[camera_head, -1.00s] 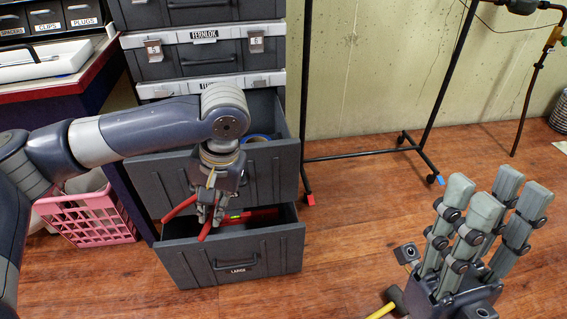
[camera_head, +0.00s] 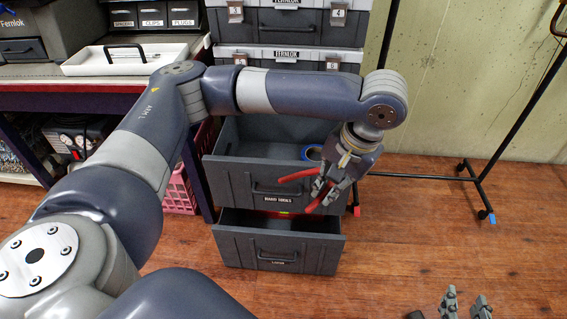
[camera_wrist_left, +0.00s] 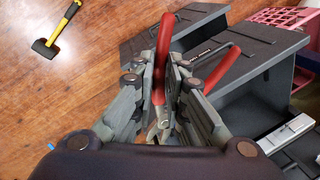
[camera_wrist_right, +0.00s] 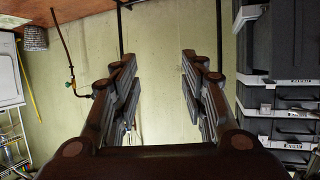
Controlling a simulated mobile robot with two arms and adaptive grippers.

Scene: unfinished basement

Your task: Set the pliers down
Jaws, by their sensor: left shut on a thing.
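The pliers with red handles (camera_head: 298,175) are in my left gripper (camera_head: 326,188), which is shut on them. In the head view they are held in front of the open upper drawer (camera_head: 235,175), near its right front corner. In the left wrist view the pliers (camera_wrist_left: 164,60) sit between the fingers (camera_wrist_left: 170,85), with the handles spread and pointing away from the wrist. My right gripper (camera_wrist_right: 155,85) is open and empty in its wrist view, facing the wall; its fingertips (camera_head: 467,303) show at the bottom of the head view.
A lower drawer (camera_head: 240,245) is also pulled open. A blue tape roll (camera_head: 313,152) is in the upper drawer. A pink basket (camera_head: 180,192) stands left of the drawers. A yellow-handled hammer (camera_wrist_left: 58,30) lies on the floor. A black rack (camera_head: 478,180) stands at the right.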

